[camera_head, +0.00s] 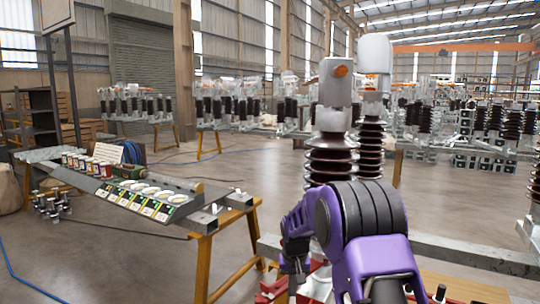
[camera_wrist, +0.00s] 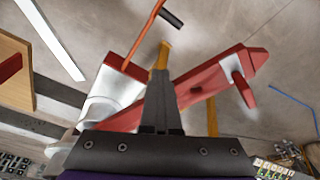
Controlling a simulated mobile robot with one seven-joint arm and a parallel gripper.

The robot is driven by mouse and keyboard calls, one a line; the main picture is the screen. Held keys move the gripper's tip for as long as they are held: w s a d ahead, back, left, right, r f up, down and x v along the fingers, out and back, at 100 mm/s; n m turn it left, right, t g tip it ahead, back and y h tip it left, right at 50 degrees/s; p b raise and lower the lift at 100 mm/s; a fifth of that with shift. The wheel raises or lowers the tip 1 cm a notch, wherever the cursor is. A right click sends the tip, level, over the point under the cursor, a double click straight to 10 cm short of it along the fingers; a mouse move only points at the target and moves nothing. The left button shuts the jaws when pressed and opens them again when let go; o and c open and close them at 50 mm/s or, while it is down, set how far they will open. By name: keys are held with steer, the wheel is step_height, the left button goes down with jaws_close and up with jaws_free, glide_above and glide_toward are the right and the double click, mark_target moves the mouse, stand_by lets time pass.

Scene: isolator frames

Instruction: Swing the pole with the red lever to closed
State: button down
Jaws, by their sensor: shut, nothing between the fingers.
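In the head view, two brown ribbed insulator poles stand upright in front of me: the nearer pole (camera_head: 330,160) and another pole (camera_head: 370,140) just behind it on the right. Both have pale heads with orange parts. My purple arm covers the nearer one's base. In the wrist view, my gripper (camera_wrist: 158,75) is shut, with its dark fingers together and empty. A thin orange-red lever (camera_wrist: 147,32) with a black grip lies beyond the fingertips, apparently apart from them. A red-and-grey bar (camera_wrist: 215,78) runs behind the fingers; I cannot tell whether they touch it. The fingertips are hidden in the head view.
A grey beam (camera_head: 465,255) crosses the lower right. Rows of more insulators (camera_head: 235,105) stand farther back. Bare concrete floor (camera_head: 265,180) lies between.

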mark_target(282, 284)
steer(key=shift+w+a, duration=0.15)
steer(key=shift+a, duration=0.1)
steer(key=shift+w+a+p, duration=0.5)
steer(key=shift+w+a, duration=0.55)
steer(key=shift+w+a+p, duration=0.6)
steer(key=shift+w+a, duration=0.3)
steer(key=shift+w, duration=0.3)
steer(key=shift+w+a+p, duration=0.35)
steer(key=shift+w, duration=0.35)
steer(key=shift+w+a+p, duration=0.3)
steer(key=shift+w+a, duration=0.05)
steer(key=shift+w, duration=0.3)
